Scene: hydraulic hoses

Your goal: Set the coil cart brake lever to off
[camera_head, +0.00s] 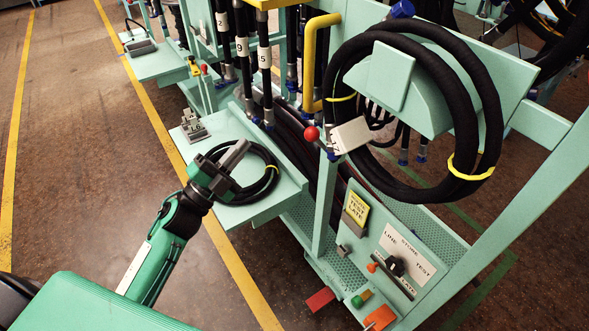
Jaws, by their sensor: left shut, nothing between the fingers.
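A lever with a red ball knob (311,133) sticks out to the left of a pale metal block (351,135) on the pale green cart frame (324,205). A large black hose coil (483,105) with yellow ties hangs above and to the right of it. I cannot read any brake marking, so I cannot tell whether this is the brake lever or how it is set. My left gripper (238,152) is shut and empty, over the side shelf, left of the red knob and apart from it. My right gripper is not in view.
The side shelf (236,218) holds a small black hose coil (268,180) and a grey fixture (193,126). A panel (412,244) with a dark selector and a yellow tag (356,207) sits low right. A red pedal-like piece (320,299) is near the floor. Open floor lies left.

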